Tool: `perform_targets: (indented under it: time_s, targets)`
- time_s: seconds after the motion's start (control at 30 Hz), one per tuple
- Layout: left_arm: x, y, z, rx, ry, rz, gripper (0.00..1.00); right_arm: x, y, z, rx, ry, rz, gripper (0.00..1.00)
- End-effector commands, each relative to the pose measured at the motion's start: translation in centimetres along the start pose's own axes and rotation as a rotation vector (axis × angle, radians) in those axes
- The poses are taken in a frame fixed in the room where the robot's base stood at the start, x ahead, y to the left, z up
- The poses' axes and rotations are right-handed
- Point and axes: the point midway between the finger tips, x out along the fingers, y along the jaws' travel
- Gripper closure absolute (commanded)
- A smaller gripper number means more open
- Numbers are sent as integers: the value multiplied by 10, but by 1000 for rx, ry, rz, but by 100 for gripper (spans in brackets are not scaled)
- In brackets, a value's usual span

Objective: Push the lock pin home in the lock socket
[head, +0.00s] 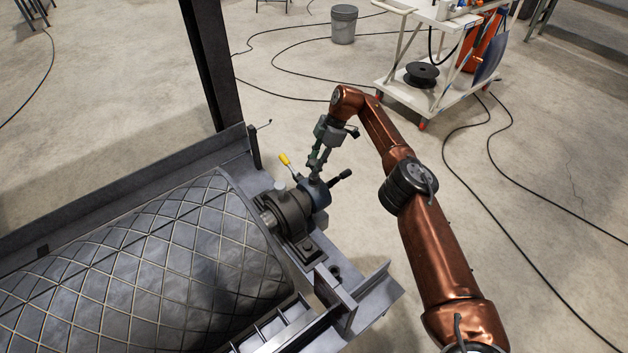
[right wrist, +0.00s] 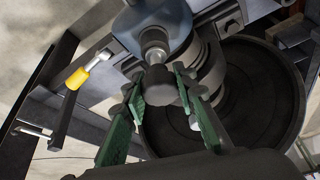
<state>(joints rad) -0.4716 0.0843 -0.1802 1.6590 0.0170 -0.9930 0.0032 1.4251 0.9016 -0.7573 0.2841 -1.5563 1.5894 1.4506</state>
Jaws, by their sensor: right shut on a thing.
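My right gripper (head: 315,172) is at the blue-grey housing (head: 320,196) on the end of the pulley shaft. In the right wrist view its green fingers (right wrist: 163,88) stand on either side of the dark knob of the lock pin (right wrist: 160,86), shut on it. A bright metal shank (right wrist: 154,46) shows between the knob and the blue-grey housing (right wrist: 160,22). The lock socket's mouth is hidden, so I cannot tell how deep the pin sits. My left gripper is not in view.
A yellow-ended lever (head: 285,160) and a black-ended handle (head: 341,176) stick out beside the housing. The bearing block (head: 290,215) and the ribbed pulley drum (head: 150,265) lie to the left. A steel post (head: 212,70) rises behind. A cart (head: 440,90) stands farther back.

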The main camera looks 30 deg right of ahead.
Motion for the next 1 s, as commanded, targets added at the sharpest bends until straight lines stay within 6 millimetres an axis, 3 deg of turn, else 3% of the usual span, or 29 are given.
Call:
perform_targets:
  time_s: [0.07,0.1,0.3,0.57,0.77,1.0]
  targets:
    - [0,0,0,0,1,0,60,2,0,0,0,1,0,100]
    - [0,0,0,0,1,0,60,2,0,0,0,1,0,72]
    - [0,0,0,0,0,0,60,1,0,0,0,0,0,58]
    - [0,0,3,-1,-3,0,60,1,0,1,0,0,0,54]
    - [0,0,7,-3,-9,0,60,2,0,1,0,0,0,40]
    - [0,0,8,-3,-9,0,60,2,0,1,0,0,0,36]
